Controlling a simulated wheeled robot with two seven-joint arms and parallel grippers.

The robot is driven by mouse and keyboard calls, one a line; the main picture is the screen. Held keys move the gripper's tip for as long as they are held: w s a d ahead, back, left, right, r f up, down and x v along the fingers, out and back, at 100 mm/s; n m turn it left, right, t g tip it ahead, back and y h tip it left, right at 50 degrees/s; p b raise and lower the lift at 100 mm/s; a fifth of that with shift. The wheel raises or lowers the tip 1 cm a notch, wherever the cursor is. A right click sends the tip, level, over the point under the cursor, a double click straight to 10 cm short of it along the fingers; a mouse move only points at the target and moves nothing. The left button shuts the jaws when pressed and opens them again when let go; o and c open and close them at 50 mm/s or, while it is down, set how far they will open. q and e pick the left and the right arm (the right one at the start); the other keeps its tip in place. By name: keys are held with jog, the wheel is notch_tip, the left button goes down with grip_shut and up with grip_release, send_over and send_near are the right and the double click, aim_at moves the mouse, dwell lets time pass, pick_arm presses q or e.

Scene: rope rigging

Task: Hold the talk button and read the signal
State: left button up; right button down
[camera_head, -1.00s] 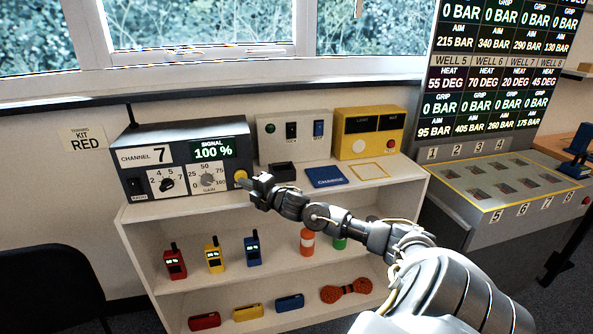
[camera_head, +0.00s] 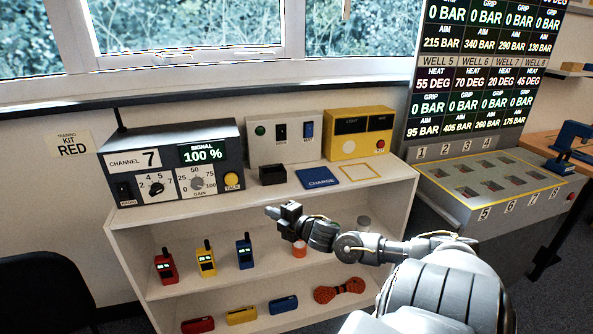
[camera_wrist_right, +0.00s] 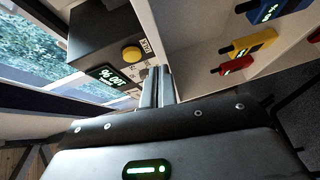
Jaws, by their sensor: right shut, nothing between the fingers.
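The grey radio unit (camera_head: 172,165) stands on the left of the shelf top, marked channel 7. Its signal display (camera_head: 202,153) reads 100 %. The yellow talk button (camera_head: 231,179) is at the right end of its front face, uncovered; it also shows in the right wrist view (camera_wrist_right: 131,54). My right gripper (camera_head: 270,211) is shut and empty, in front of the shelf unit, below and to the right of the button and apart from it. In the right wrist view its closed fingers (camera_wrist_right: 157,88) point towards the radio's front. My left gripper is not in view.
Behind are a grey switch box (camera_head: 283,151) and a yellow box (camera_head: 358,148). A black open box (camera_head: 272,174) and blue charge pad (camera_head: 318,178) lie right of the radio. Red (camera_head: 165,266), yellow (camera_head: 206,259) and blue (camera_head: 245,252) handsets stand on the shelf below.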

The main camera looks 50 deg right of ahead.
pick_arm(q)
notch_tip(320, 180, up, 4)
jog(key=p, duration=0.3)
jog(key=shift+p, duration=0.4)
pick_arm(e)
jog(key=s+d+f+m+g+h, duration=0.1)
jog(key=s+d+f+m+g, duration=0.1)
jog(key=f, duration=0.6)
jog(key=s+d+f+m+g+h, duration=0.1)
jog(key=s+d+f+m+g, duration=0.1)
jog(key=f, duration=0.6)
jog(key=shift+s+m+h, duration=0.3)
jog(key=shift+s+m, duration=0.3)
jog(key=shift+s, duration=0.6)
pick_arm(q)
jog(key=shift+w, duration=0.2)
pick_arm(e)
jog(key=shift+f, duration=0.1)
